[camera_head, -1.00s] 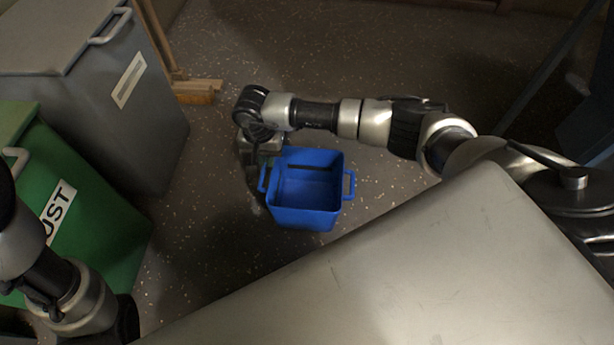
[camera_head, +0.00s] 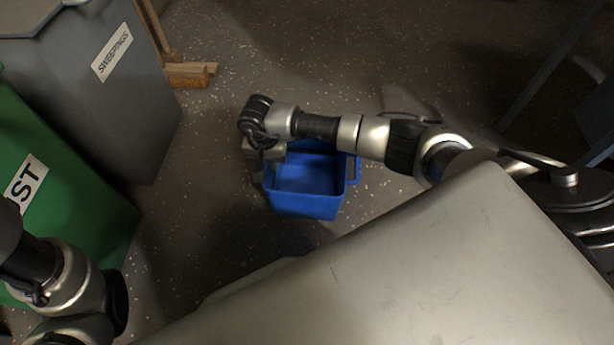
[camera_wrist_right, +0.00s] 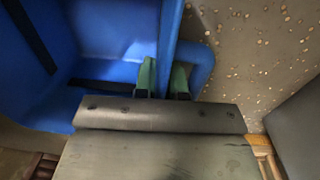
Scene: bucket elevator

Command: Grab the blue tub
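The blue tub (camera_head: 306,205) is an open square bucket with side handles, below my right forearm in the head view. Its far rim is partly hidden by my arm. My right gripper (camera_head: 262,172) points down at the tub's left side. In the right wrist view, the green fingertips (camera_wrist_right: 164,80) of my right gripper sit close together on either side of the tub's wall (camera_wrist_right: 170,30). One finger is inside the tub, the other between wall and handle (camera_wrist_right: 203,65). Only part of my left arm shows at lower left; its gripper is out of view.
A grey bin (camera_head: 110,110) labelled "sweepings" and a green bin (camera_head: 70,180) stand at the left. A wooden broom (camera_head: 190,75) is behind them. My grey body covers the lower right. The speckled floor (camera_head: 200,200) is open around the tub.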

